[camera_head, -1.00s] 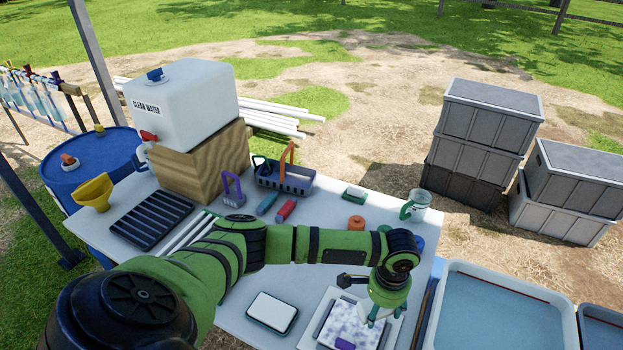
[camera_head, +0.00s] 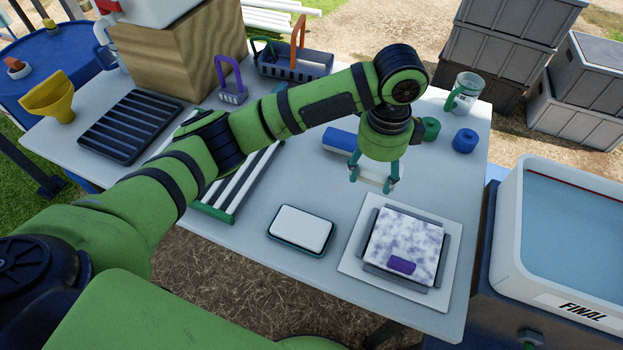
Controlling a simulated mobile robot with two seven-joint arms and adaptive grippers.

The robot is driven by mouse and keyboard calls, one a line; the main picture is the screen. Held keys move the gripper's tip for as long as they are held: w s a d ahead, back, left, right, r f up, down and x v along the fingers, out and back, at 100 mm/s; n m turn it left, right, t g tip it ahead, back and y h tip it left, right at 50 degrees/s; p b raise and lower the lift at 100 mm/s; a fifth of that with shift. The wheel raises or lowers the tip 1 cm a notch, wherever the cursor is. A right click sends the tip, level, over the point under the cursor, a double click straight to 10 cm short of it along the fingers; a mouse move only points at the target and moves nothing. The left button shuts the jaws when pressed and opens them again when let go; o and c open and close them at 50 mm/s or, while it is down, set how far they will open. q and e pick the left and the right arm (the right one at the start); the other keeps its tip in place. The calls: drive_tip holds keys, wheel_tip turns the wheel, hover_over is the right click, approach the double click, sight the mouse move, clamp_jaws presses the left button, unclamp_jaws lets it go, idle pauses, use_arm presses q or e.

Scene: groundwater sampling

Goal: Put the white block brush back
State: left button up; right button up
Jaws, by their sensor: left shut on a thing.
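My left gripper (camera_head: 374,183) is shut on the white block brush (camera_head: 371,178), a small pale block between its two teal fingertips. The gripper points down above the table, behind the white-and-purple mottled slab (camera_head: 408,240). The brush seems to be held clear of the table, but the exact gap is hard to tell. The gripper's fingers and wrist hide part of it. My right gripper is not in view.
A white pad in a dark green-rimmed tray (camera_head: 301,230) lies left of the slab. A blue block (camera_head: 341,140) and green (camera_head: 430,128) and blue (camera_head: 465,140) cylinders stand near the gripper. A water basin (camera_head: 560,230) stands at right.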

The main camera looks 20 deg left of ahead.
use_arm(q)
drive_tip(key=p, duration=0.2)
hover_over(324, 192)
wheel_tip(324, 192, down, 6)
drive_tip(key=shift+r, duration=0.15)
drive_tip(key=shift+a+f, duration=0.1)
drive_tip(key=shift+f, duration=0.1)
wheel_tip(324, 192, down, 3)
drive_tip(key=shift+f, duration=0.45)
drive_tip(key=shift+f, duration=0.1)
drive_tip(key=o, duration=0.9)
drive_tip(key=shift+o, duration=0.6)
wheel_tip(324, 192, up, 12)
drive_tip(key=b, duration=0.1)
drive_tip(key=shift+r, duration=0.2)
